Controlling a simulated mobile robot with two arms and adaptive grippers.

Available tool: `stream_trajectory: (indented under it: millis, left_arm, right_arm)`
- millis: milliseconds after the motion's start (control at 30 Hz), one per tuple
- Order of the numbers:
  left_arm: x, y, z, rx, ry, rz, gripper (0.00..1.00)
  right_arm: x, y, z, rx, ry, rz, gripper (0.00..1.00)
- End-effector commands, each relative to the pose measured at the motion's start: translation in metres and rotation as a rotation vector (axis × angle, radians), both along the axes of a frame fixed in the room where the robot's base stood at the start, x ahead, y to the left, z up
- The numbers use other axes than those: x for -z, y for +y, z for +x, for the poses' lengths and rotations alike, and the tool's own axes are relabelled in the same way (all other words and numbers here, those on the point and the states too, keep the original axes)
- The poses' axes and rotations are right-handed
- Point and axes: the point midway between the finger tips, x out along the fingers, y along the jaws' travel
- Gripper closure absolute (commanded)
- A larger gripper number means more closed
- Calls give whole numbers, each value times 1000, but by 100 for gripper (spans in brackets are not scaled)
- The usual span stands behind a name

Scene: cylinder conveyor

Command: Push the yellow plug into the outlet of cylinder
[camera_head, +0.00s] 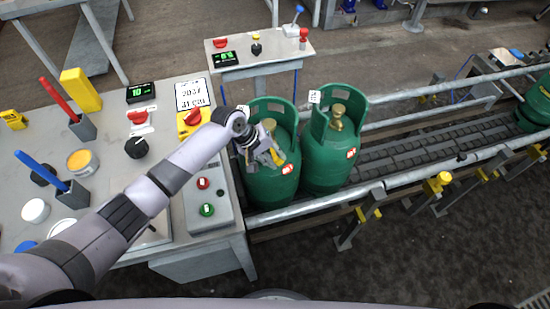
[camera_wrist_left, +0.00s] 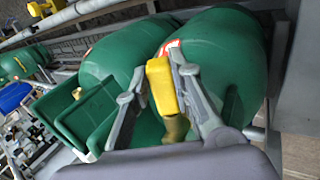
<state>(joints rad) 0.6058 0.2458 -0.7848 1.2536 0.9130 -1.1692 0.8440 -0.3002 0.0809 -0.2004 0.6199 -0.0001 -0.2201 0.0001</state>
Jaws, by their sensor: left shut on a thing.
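My left gripper (camera_head: 268,157) is over the near left green cylinder (camera_head: 262,185) on the conveyor. In the left wrist view, the gripper (camera_wrist_left: 158,90) is shut on the yellow plug (camera_wrist_left: 161,88), which sits between its fingers. The brass outlet (camera_wrist_left: 176,128) of this cylinder shows just below the plug. The plug's end looks close to or touching the outlet; I cannot tell how far it is in. A second green cylinder (camera_head: 328,152) with a brass valve (camera_head: 338,116) stands upright just to the right. My right gripper is not in view.
The conveyor rails (camera_head: 420,175) run along both sides of the cylinders. A grey workbench (camera_head: 110,180) with buttons, markers and lids lies to the left. A small control table (camera_head: 270,62) stands behind. Another green cylinder (camera_head: 538,105) is at the far right.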

Motion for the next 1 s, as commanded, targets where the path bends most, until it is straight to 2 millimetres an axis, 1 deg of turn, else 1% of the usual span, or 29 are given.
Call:
stream_trajectory:
  millis: [100, 133, 467, 800, 867, 1000]
  left_arm:
    - [-1, 2, 5, -2, -4, 0, 100]
    - [-1, 2, 5, -3, -3, 0, 78]
    - [-1, 2, 4, -2, -2, 1, 56]
    - [-2, 3, 4, -2, -2, 1, 56]
    - [-6, 5, 3, -3, -3, 0, 56]
    - [-24, 15, 1, -2, -4, 0, 56]
  right_arm:
    - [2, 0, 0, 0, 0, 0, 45]
    - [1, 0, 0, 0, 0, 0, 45]
    - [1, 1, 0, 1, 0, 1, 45]
    - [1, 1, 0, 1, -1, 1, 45]
    - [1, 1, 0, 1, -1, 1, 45]
    - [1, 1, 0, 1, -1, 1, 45]
